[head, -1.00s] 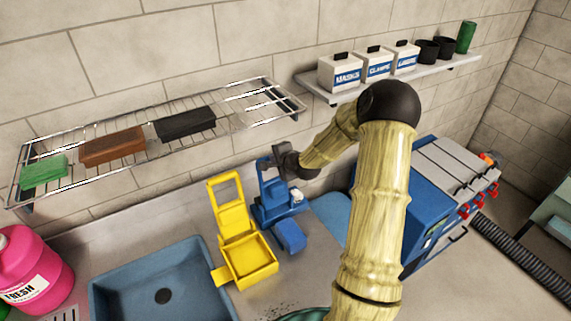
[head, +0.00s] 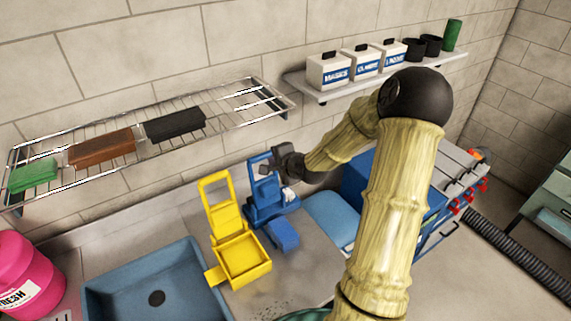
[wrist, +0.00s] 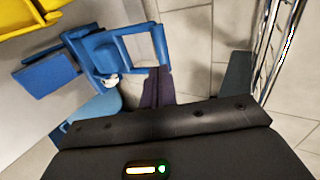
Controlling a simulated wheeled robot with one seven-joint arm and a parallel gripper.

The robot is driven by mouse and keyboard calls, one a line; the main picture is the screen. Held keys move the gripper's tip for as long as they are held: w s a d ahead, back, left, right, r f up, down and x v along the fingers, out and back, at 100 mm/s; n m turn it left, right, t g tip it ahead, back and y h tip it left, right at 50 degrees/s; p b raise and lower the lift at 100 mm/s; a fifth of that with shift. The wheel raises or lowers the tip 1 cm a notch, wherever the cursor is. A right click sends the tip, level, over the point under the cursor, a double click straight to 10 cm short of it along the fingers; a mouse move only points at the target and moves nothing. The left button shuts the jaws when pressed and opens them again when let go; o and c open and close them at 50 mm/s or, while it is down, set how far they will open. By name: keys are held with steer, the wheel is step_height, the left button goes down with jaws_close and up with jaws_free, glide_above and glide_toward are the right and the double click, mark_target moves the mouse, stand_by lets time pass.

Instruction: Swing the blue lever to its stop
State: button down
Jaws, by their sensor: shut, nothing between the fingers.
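The blue lever (head: 252,176) is an upright open frame with a crossbar, rising from a blue wringer-like unit (head: 266,208) on the counter. In the wrist view the lever (wrist: 120,38) shows as an open blue loop at upper middle. My gripper (head: 268,169) is shut and empty, at the right side of the lever's upper part. In the wrist view my gripper's fingertips (wrist: 158,72) lie close against the loop's end. I cannot tell whether they touch it. Part of the lever's right side is hidden by the gripper in the head view.
A yellow unit (head: 240,262) of similar shape stands left of the blue one, beside a blue basin (head: 110,283). A wire rack (head: 232,108) with several blocks is above on the wall. A blue machine (head: 360,178) stands at right, behind my arm.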

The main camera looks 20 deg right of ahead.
steer(key=v, duration=0.5)
steer(key=shift+s+d+r, duration=0.15)
steer(key=shift+d+r, duration=0.15)
steer(key=shift+d, duration=0.1)
steer(key=shift+a, duration=0.1)
steer(key=shift+s, duration=0.1)
steer(key=s+a+f+n+g+b, duration=0.3)
steer(key=s+a+n, duration=0.3)
steer(key=s+n, duration=0.2)
steer(key=s+a+f+n+g+h+b, duration=0.1)
steer(key=s+a+f+n+g+b, duration=0.2)
steer(key=s, duration=0.8)
steer(key=a+f+n+g, duration=0.2)
steer(key=a+n, duration=0.2)
steer(key=n, duration=0.1)
steer(key=shift+s+g+h+b, duration=0.3)
steer(key=shift+s+g+b, duration=0.05)
steer(key=shift+g, duration=0.05)
